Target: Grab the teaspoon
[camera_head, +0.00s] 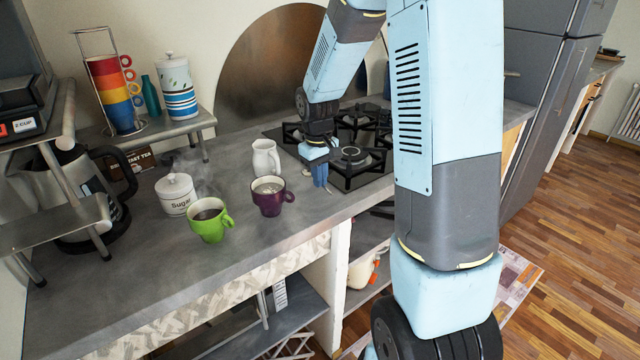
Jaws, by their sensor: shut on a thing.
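My gripper (320,186) points down at the counter's front edge, right of the purple mug and beside the hob. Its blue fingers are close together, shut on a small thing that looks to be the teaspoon. The teaspoon's shape is mostly hidden by the fingers and too small to make out. I see no other teaspoon lying on the grey counter (130,265).
A purple mug (268,201), a green mug (207,228), a white sugar jar (175,195) and a white jug (266,158) stand left of my gripper. A gas hob (352,158) lies behind and right. The counter's front left is clear.

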